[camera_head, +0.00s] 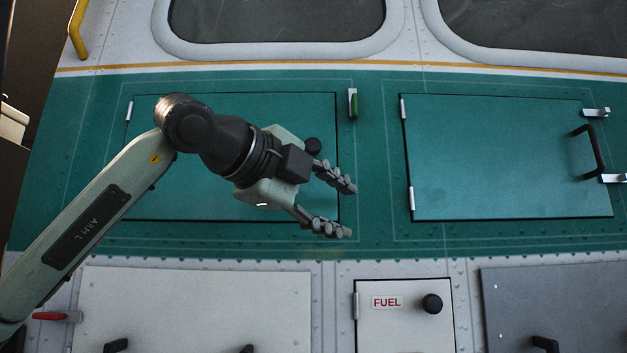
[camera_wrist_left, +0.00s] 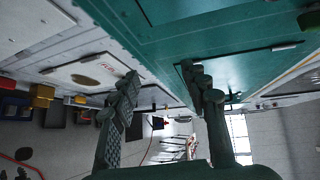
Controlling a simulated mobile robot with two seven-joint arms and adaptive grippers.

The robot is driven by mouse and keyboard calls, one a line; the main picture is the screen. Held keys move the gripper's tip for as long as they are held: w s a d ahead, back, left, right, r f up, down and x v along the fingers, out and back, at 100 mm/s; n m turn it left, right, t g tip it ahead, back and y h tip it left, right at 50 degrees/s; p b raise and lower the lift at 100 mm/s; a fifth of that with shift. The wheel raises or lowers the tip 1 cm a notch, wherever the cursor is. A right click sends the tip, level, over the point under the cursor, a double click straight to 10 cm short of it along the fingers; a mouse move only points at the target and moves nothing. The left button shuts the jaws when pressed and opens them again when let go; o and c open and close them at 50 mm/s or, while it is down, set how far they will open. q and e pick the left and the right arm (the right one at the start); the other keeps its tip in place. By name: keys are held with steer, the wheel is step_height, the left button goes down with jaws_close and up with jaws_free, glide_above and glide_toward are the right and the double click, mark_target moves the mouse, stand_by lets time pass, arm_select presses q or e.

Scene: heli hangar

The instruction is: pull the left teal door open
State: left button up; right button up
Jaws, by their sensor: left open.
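The left teal door (camera_head: 225,115) is a flat rectangular panel in the green band of the helicopter's side. It looks closed, with a thin dark gap along its edges and a hinge at its left. A round black knob (camera_head: 312,146) sits near its right edge, just above my gripper's upper finger.
A second teal door (camera_head: 500,150) with a black bar handle (camera_head: 590,150) is to the right. Below are a white FUEL door (camera_head: 405,325) with a black knob, a pale panel (camera_head: 200,300) and a grey panel (camera_head: 560,300). Windows (camera_head: 275,15) are above.

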mark_target(311, 145)
arm_select(q)
steer(key=s+a+r+n+t+y, duration=0.1)
steer(key=a+r+n+t+y, duration=0.15)
steer(key=r, duration=0.35)
steer(key=s+a+r+n+t+y, duration=0.1)
steer(key=s+a+r+n+t, duration=0.1)
steer(key=a+r, duration=0.25)
steer(key=p+x, duration=0.1)
steer(key=x, duration=0.1)
steer(key=p+x, duration=0.1)
steer(key=x, duration=0.1)
steer(key=r+x, duration=0.1)
steer(key=x, duration=0.1)
steer(key=shift+w+p, duration=0.35)
steer(key=shift+p, duration=0.05)
steer(key=shift+w+d+f, duration=0.1)
steer(key=shift+w+d, duration=0.15)
steer(key=shift+w, duration=0.35)
arm_select(e)
steer(key=shift+n+g+y, duration=0.3)
steer(key=shift+g+y, duration=0.1)
steer(key=shift+s+a+f, duration=0.1)
steer(key=shift+f, duration=1.2)
steer(key=shift+a+f, duration=0.1)
steer(key=shift+f, duration=1.2)
arm_select(q)
jaws_close()
